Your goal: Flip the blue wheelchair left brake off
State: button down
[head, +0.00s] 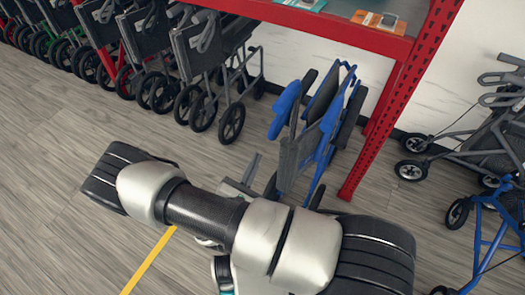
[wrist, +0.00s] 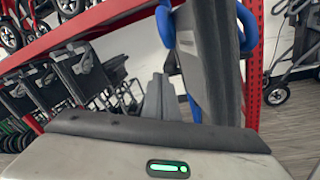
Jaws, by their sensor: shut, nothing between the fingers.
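The blue wheelchair (head: 330,115) stands folded beside the red rack's front post in the head view, with blue frame tubes and dark grey fabric. In the wrist view its grey panel (wrist: 212,62) and blue tubes fill the upper middle, close to my gripper. My gripper (wrist: 160,88) is shut and empty, its grey fingers together just left of that panel. I cannot tell whether they touch the chair. In the head view my arm hides the chair's lower part and most of the gripper. I cannot make out the left brake lever or its position.
A red rack (head: 398,95) stands behind and right of the chair. Several folded wheelchairs (head: 200,60) line the back left. Grey (head: 480,140) and blue (head: 490,235) rollators stand at the right. The wooden floor (head: 60,215) at left is clear, with a yellow line (head: 148,262).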

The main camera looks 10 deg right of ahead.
jog(key=v, duration=0.4)
jog(key=shift+s+a+f, duration=0.1)
jog(key=shift+s+a, duration=0.05)
jog(key=shift+s, duration=0.25)
